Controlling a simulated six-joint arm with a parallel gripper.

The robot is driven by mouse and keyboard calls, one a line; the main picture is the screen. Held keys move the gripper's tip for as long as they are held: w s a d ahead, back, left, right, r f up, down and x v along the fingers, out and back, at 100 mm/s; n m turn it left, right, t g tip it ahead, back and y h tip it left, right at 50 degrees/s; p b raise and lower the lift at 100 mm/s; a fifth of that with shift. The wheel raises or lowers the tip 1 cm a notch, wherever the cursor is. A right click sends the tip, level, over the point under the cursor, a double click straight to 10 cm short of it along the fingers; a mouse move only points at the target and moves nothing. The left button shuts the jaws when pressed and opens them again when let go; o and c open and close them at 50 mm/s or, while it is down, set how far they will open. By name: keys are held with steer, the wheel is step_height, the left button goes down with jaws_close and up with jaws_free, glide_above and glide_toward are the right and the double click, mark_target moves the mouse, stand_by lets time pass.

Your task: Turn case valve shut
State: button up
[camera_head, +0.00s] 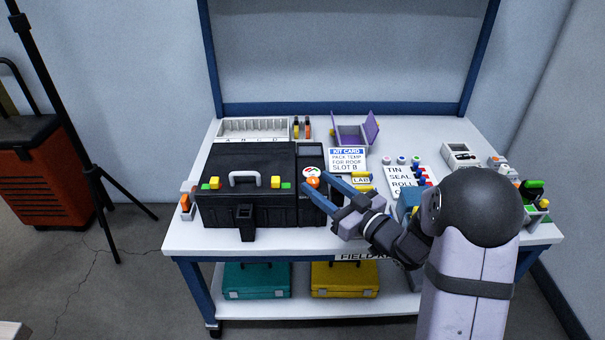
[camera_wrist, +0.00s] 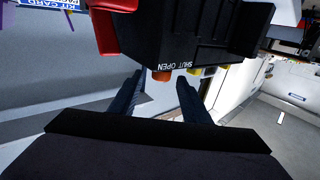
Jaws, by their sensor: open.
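The closed black case (camera_head: 246,175) sits on the white bench with its grey handle on top. A small orange valve knob (camera_head: 313,182) is at its right end, below a round dial (camera_head: 312,171). My gripper (camera_head: 317,182) reaches in from the right, its two blue fingers open and apart at the knob. In the wrist view the orange knob (camera_wrist: 161,75) lies between the fingertips of my gripper (camera_wrist: 159,80), just below the words SHUT and OPEN on the case (camera_wrist: 180,35). I cannot tell whether a finger touches it, or the knob's exact angle.
A kit card (camera_head: 347,158) and purple open box (camera_head: 353,133) stand behind the fingers. A white lettered rack (camera_head: 253,129) is behind the case. A TIN SEAL ROLL card (camera_head: 403,180) and small parts crowd the right. A tripod stands left of the bench.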

mark_target(309, 178)
steer(key=shift+s+d, duration=0.1)
steer(key=shift+s, duration=0.05)
steer(key=shift+f, duration=0.1)
steer(key=shift+b+x, duration=0.45)
steer(key=shift+x, duration=3.3)
steer(key=c, duration=1)
